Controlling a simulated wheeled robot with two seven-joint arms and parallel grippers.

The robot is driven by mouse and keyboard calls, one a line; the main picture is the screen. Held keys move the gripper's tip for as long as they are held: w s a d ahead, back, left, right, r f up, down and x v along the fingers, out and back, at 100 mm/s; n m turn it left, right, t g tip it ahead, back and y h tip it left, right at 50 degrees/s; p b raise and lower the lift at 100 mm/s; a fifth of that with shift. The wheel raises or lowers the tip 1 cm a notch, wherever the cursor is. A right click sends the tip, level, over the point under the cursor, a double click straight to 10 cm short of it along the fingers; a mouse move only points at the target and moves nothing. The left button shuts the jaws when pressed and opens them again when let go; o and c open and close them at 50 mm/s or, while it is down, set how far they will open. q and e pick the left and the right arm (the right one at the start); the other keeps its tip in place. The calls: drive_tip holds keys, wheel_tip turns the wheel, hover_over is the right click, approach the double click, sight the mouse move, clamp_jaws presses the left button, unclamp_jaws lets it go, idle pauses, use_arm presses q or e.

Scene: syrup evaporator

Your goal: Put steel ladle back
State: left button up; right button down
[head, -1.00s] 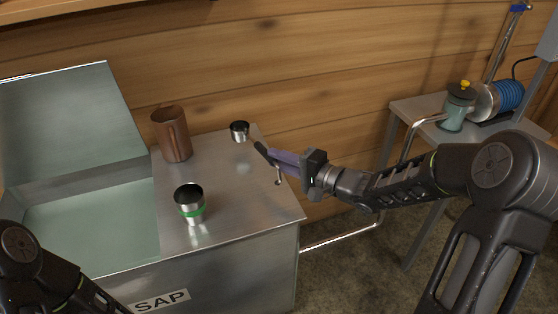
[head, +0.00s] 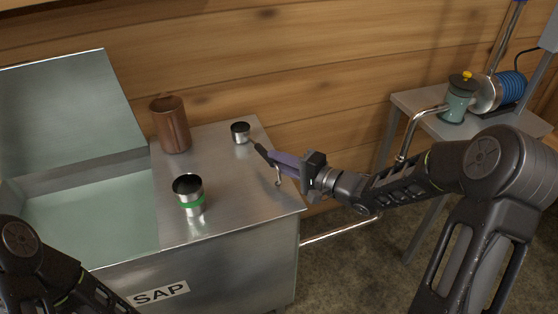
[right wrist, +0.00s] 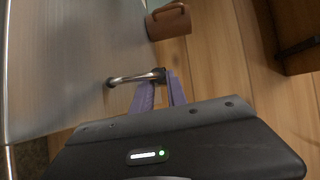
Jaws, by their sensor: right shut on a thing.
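My right gripper (head: 277,158) is shut on the steel ladle and holds it over the right end of the metal bench (head: 232,195). The ladle's small steel bowl (head: 240,133) shows just beyond the dark tip in front of the fingers. A bright curved metal piece (head: 278,178) hangs below the fingers. In the right wrist view, a curved metal rod (right wrist: 130,79) with a dark end lies at the purple fingertips (right wrist: 160,90); the bowl cannot be made out there. My left gripper is out of view; only part of that arm shows.
A brown mug (head: 170,126) stands at the back of the bench. A steel cup with a green band (head: 189,195) stands nearer the front. An open-lidded basin (head: 90,215) is on the left. A side table (head: 430,124) holds a green pot (head: 457,103) and a blue coil (head: 509,95).

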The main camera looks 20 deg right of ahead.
drive_tip(key=c, duration=1.2)
unclamp_jaws()
drive_tip(key=shift+c, duration=0.2)
drive_tip(key=shift+s, duration=0.1)
drive_tip(key=v, duration=0.7)
drive_tip(key=shift+s+d+p, duration=0.2)
drive_tip(key=shift+s+p, duration=0.1)
drive_tip(key=shift+p, duration=0.15)
